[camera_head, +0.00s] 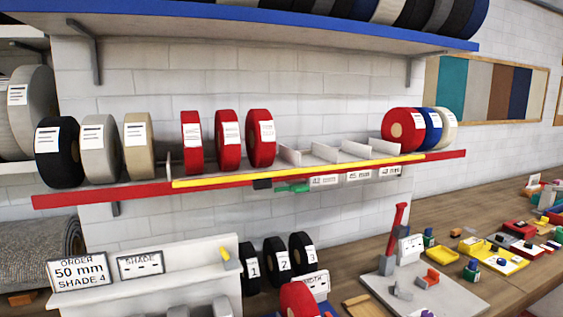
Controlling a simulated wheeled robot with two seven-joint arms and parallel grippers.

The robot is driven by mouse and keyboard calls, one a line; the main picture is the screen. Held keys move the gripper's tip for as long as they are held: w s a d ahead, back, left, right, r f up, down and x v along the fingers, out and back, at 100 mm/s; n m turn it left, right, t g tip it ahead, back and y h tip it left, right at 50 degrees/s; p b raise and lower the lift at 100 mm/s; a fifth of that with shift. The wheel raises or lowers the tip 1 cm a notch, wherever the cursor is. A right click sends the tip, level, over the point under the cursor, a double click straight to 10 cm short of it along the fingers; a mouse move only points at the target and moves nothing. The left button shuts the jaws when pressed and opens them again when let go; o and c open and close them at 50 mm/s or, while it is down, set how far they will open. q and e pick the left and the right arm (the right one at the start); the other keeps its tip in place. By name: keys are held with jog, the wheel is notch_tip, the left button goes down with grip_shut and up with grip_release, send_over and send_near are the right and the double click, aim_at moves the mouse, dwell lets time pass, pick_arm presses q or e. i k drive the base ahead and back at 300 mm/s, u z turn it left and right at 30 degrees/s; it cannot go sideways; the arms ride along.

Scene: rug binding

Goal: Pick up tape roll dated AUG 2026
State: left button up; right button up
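Three red tape rolls stand upright side by side on the red-edged shelf: a left one (187,152), a middle one (222,150) and a right one (255,150). Each bears a white label whose print is too small to read, so I cannot tell which is dated AUG 2026. Another red roll (396,120) stands at the shelf's right end beside a blue roll (430,135) and a cream roll (450,132). A black roll (50,170), a grey roll (90,165) and a tan roll (133,160) stand at the left. Neither gripper is in view.
A yellow bar (300,170) runs along the shelf front (95,195). Empty grey dividers (325,153) fill the shelf's right middle. A blue shelf (250,28) hangs above. Below are an ORDER 50 mm SHADE 4 sign (80,272), numbered black rolls (277,268) and a cluttered bench (350,270).

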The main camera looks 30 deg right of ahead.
aim_at(227, 133)
jog(key=u, duration=2.35)
jog(key=k, duration=1.15)
jog(key=z, duration=1.6)
